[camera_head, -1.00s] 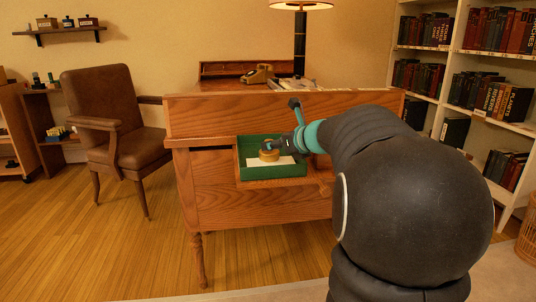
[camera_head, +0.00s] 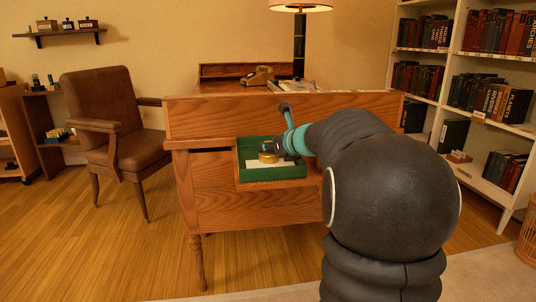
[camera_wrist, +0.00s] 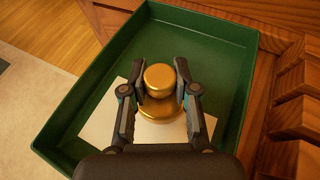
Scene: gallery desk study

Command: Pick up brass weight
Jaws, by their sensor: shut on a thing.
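The brass weight (camera_wrist: 160,88) is a round gold piece with a knob on top and a wider body below. In the wrist view it stands between the two fingers of my gripper (camera_wrist: 160,93), which are closed on its knob from both sides. In the head view the brass weight (camera_head: 267,157) shows inside the green-lined tray, with my gripper (camera_head: 278,148) at its upper right. A white card (camera_wrist: 98,128) lies on the tray floor under the weight. I cannot tell whether the weight touches the card.
Wooden slots (camera_wrist: 295,115) stand right of the tray. A brown chair (camera_head: 110,120) is at left, a bookshelf (camera_head: 455,80) at right. Open floor lies in front.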

